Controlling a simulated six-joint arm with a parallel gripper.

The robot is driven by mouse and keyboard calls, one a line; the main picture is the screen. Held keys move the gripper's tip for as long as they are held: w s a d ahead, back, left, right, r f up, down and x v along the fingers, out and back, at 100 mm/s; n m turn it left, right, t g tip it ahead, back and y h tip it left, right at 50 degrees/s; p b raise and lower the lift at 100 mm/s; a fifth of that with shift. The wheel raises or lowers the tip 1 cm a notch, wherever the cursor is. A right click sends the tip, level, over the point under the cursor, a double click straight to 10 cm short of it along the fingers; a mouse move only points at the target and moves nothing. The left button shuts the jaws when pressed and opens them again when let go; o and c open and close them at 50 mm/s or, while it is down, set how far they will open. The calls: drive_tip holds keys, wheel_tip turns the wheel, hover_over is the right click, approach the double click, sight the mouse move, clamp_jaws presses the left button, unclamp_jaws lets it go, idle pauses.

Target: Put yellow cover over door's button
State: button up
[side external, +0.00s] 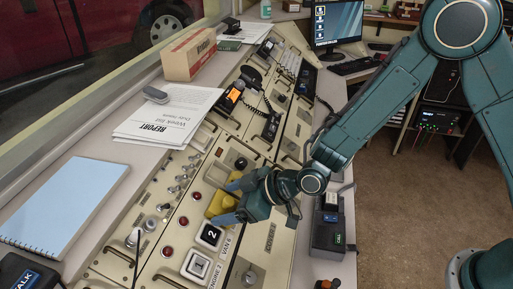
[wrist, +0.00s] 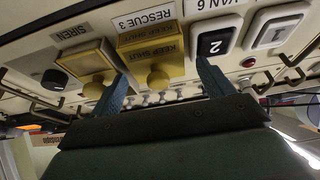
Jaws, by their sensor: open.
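My gripper (side external: 230,202) is open at the console, its fingers on either side of a yellow cover (side external: 216,204). In the wrist view the fingers (wrist: 162,82) straddle this cover's round yellow knob (wrist: 158,78); I cannot tell whether they touch it. The cover, marked KEEP SHUT (wrist: 152,45), sits by the label RESCUE 3. A second yellow cover (wrist: 88,60) with a knob is left of it, near the label SIREN. Any button beneath the yellow covers is hidden.
Red round buttons (side external: 168,251) and small metal knobs lie left of the white buttons. A corded handset (side external: 270,126), a cardboard box (side external: 189,54), report papers (side external: 170,117) and a blue notebook (side external: 64,206) lie farther off. A dark device (side external: 329,226) stands at the console's right edge.

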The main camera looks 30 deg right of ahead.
drive_tip(key=v, duration=1.3)
drive_tip(key=shift+s+d+r, duration=0.2)
drive_tip(key=shift+d, duration=0.05)
drive_tip(key=shift+r, duration=0.1)
drive_tip(key=s+d+r+m+h, duration=0.2)
drive_tip(key=s+d+r+m, duration=0.1)
drive_tip(key=s+d, duration=0.3)
drive_tip(key=s+d+r+m+g+h, duration=0.1)
drive_tip(key=s+d+r+m+h, duration=0.2)
drive_tip(key=s+d+r, duration=0.3)
drive_tip(key=s+d+r+m+g+h, duration=0.1)
drive_tip(key=s+d+r+m+h, duration=0.1)
drive_tip(key=s+d, duration=0.4)
drive_tip(key=d+r+m, duration=0.1)
drive_tip(key=d+r, duration=0.1)
drive_tip(key=d, duration=0.3)
drive_tip(key=shift+r+h, duration=0.4)
drive_tip(key=shift+s, duration=0.1)
idle(0.9)
